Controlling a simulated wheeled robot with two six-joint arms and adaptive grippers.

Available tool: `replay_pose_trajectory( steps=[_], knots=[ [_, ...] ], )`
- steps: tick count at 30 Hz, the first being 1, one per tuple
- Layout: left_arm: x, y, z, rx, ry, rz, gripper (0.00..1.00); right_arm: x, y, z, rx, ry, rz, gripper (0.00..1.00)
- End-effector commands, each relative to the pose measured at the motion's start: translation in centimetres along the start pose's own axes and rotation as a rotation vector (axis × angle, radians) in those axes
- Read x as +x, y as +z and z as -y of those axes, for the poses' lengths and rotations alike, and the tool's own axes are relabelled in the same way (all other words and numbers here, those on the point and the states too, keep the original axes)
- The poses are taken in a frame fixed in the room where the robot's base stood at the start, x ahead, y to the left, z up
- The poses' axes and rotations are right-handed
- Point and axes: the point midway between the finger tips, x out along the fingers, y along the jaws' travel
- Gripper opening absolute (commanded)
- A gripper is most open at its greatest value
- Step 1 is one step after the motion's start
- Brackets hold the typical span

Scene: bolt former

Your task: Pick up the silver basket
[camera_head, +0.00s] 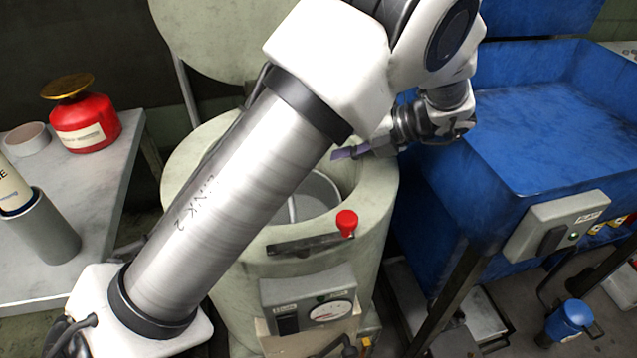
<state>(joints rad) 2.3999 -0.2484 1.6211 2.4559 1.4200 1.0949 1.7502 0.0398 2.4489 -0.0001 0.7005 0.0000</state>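The silver basket (318,190) appears to sit inside the round pale green machine (372,200). Its grey rim and part of its inner wall show, with a thin light bar inside. My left arm crosses the view from the lower left and hides the basket's left side. My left gripper (346,153) is above the back right of the machine's opening, apart from the basket as far as I can see. A flat purplish finger or pad points left; the other finger is not distinguishable. My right gripper is not in view.
The machine has a red knob (347,222) and a gauge panel (308,300) in front; its round lid (215,40) stands raised behind. A blue tank (540,130) is at the right. A grey table (100,195) at the left holds a red can (86,124) and cups.

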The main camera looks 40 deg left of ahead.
Motion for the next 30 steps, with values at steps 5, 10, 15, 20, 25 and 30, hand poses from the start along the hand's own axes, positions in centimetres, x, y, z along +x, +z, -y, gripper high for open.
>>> replay_pose_trajectory(
  steps=[5,10,15,20,25,30],
  knots=[
    [3.4,-0.1,0.1,0.002,0.0,-0.005,0.41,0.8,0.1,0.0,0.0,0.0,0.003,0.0],
    [6.2,-0.1,0.1,0.002,0.0,-0.002,0.41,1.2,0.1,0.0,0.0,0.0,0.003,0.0],
    [8.6,-0.3,0.5,0.003,-0.001,-0.004,0.41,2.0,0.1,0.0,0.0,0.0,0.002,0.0],
    [11.3,-0.4,0.6,0.002,0.0,-0.004,0.41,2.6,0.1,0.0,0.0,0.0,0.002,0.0],
    [11.8,-0.3,0.4,0.001,0.0,0.0,0.41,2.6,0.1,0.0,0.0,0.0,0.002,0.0],
    [11.7,-0.3,0.4,0.001,0.0,0.0,0.16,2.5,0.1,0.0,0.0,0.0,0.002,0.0]
  ],
)
